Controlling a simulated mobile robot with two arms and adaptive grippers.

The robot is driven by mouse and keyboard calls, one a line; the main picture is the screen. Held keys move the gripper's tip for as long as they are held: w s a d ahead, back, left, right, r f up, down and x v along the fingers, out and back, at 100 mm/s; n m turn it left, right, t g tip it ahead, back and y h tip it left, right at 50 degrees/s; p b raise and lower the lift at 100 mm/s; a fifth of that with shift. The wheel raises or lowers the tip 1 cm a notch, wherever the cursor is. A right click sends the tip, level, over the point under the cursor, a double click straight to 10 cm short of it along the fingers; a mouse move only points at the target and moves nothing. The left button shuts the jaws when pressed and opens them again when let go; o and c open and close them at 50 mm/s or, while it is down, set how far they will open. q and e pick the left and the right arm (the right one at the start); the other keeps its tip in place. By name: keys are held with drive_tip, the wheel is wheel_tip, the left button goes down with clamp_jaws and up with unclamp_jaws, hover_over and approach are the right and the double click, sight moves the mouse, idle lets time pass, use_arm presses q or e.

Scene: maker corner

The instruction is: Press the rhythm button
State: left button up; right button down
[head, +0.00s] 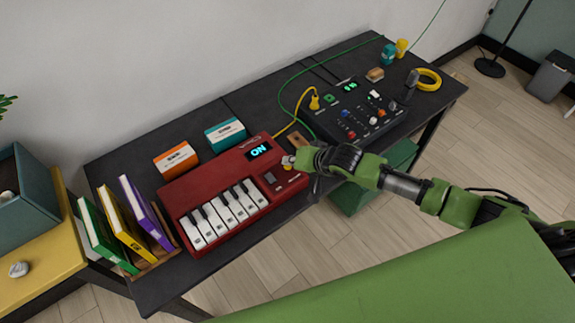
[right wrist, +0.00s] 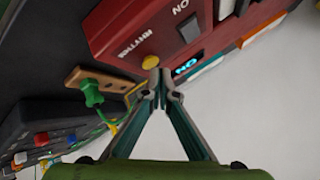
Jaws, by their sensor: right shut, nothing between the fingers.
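The red keyboard (head: 222,200) lies on the black table with white keys and a display (head: 259,151) reading ON. In the right wrist view the red keyboard body (right wrist: 150,28) appears upside down. A round yellow button (right wrist: 150,62) sits beside the label RHYTHM, near the keyboard's edge. My right gripper (right wrist: 160,76) is shut and empty, its fingertips right at the yellow button; I cannot tell whether they touch it. In the head view the right gripper (head: 290,160) is over the keyboard's right end. My left gripper is not in view.
A black mixer (head: 358,112) with knobs and cables stands right of the keyboard. Orange (head: 176,160) and teal (head: 225,135) boxes stand behind it, upright books (head: 124,229) at left. A wooden block with a green plug (right wrist: 92,92) is close to my right gripper.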

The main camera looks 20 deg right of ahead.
sight(290, 168)
drive_tip(key=shift+f, duration=0.15)
idle(0.3)
drive_tip(key=shift+f, duration=0.3)
drive_tip(key=shift+r+p, duration=0.45)
drive_tip(key=shift+p, duration=0.25)
wheel_tip(290, 168, up, 6)
drive_tip(key=p, duration=0.6)
drive_tip(key=shift+p, duration=0.4)
